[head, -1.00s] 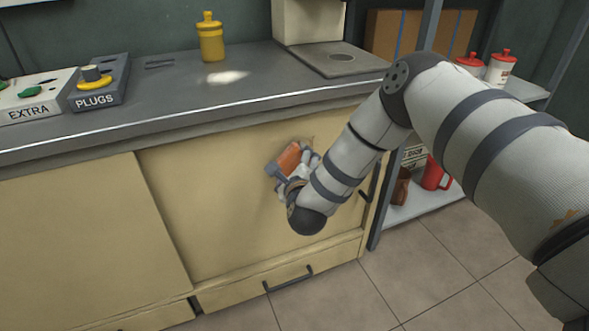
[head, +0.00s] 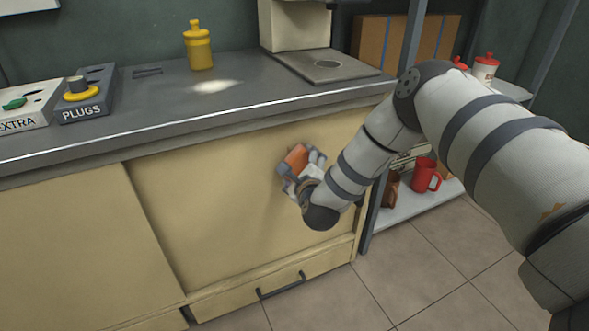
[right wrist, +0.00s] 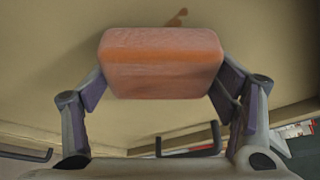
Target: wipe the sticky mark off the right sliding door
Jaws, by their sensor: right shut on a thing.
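The right sliding door (head: 190,205) is a beige cabinet panel under the counter. My right gripper (head: 301,168) is in front of its upper right part, shut on an orange sponge (head: 296,155). In the right wrist view the sponge (right wrist: 162,62) sits between both fingers, facing the door (right wrist: 60,55). A small brown sticky mark (right wrist: 177,18) shows on the door just beyond the sponge's upper edge. The mark cannot be made out in the head view. I cannot tell whether the sponge touches the door. My left gripper is out of view.
A drawer handle (head: 281,286) sticks out below the door. The grey counter (head: 160,110) overhangs above and carries a yellow bottle (head: 198,46) and a plugs tray (head: 88,95). A shelf with a red mug (head: 425,175) stands to the right. The floor in front is clear.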

